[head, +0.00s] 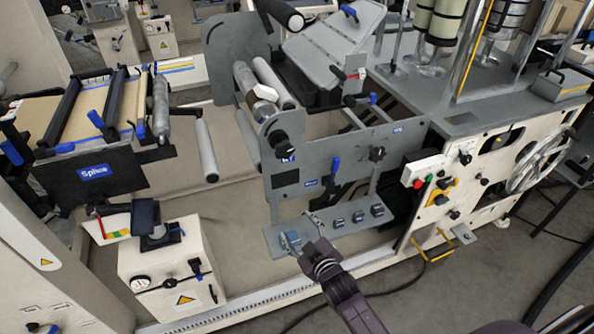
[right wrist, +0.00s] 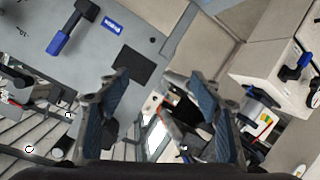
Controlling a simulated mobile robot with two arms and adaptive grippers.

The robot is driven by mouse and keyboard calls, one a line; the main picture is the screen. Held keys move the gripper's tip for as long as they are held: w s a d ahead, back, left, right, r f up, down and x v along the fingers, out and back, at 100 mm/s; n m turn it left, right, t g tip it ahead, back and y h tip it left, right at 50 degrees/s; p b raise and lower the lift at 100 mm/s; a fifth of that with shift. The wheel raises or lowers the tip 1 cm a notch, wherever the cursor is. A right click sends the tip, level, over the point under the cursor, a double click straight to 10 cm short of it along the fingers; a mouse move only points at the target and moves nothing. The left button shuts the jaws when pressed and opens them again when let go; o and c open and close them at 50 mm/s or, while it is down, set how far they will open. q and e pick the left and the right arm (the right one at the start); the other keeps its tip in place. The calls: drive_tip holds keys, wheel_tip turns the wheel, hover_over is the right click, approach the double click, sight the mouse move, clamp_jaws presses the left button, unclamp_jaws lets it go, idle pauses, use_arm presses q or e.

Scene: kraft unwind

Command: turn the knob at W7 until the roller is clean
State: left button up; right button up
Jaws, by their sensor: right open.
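The grey machine frame carries a black knob (head: 279,142) with a small blue label (head: 288,157) below it; I cannot read the label surely as W7. Behind the side plate, a grey roller (head: 245,82) shows a pale patch (head: 265,93) near its end. A second roller (head: 272,80) lies beside it. My right gripper (head: 303,232) is open and apart from the knob, lower in the picture, over the small grey shelf. In the right wrist view its two blue-padded fingers (right wrist: 160,105) stand wide apart with nothing between them. My left gripper is out of view.
The grey shelf (head: 345,226) holds small boxes. A white unit (head: 165,275) stands lower left. A handwheel (head: 538,160) is at right. The floor (head: 235,250) between is clear.

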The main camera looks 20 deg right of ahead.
sight(286, 152)
drive_tip(key=w+r+n+t, duration=0.1)
drive_tip(key=w+r+t, duration=0.1)
drive_tip(key=r, duration=0.7)
drive_tip(key=w+r+t, duration=0.2)
drive_tip(key=r, duration=0.7)
drive_tip(key=w+b, duration=0.1)
drive_tip(key=w, duration=0.1)
drive_tip(key=w+b, duration=0.1)
drive_tip(key=w, duration=0.2)
drive_tip(key=w+b, duration=0.1)
drive_tip(key=w, duration=0.2)
drive_tip(key=shift+w+d, duration=0.25)
drive_tip(key=shift+w+b, duration=0.4)
drive_tip(key=shift+w, duration=0.4)
drive_tip(key=shift+r, duration=0.1)
drive_tip(key=shift+c, duration=0.4)
